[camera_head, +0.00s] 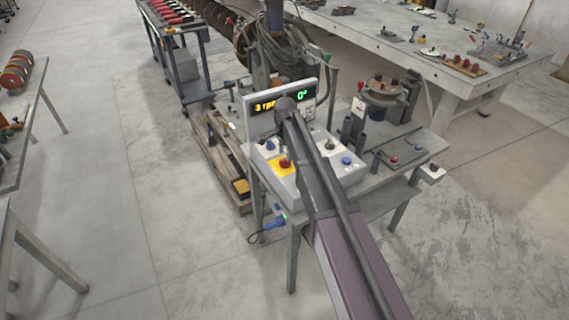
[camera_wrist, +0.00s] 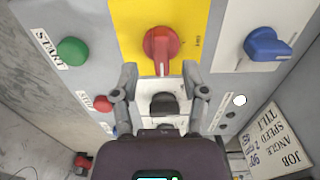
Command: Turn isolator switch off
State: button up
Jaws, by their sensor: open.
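The isolator switch is a red rotary knob (camera_wrist: 162,44) on a yellow plate (camera_wrist: 128,20) in the wrist view. Its narrow grip, with a pale line, points toward my gripper. Small lettering beside it is too small to read surely. In the head view a red knob (camera_head: 285,162) on a yellow plate shows on the sloped console (camera_head: 352,175). My gripper (camera_wrist: 160,79) is open and empty in the wrist view, its two fingertips apart near the knob's lower end. I cannot tell whether they touch the panel. In the head view my arm hides the gripper.
In the wrist view a green START button (camera_wrist: 72,50) is left, a red button (camera_wrist: 102,103) lower left, and a blue knob (camera_wrist: 267,46) right. A dark knob (camera_wrist: 163,104) sits between my fingers. A display (camera_head: 280,97) stands behind the console.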

aim_at(285, 159)
jog(key=shift+f+b, duration=1.2)
jog(key=shift+f, duration=0.3)
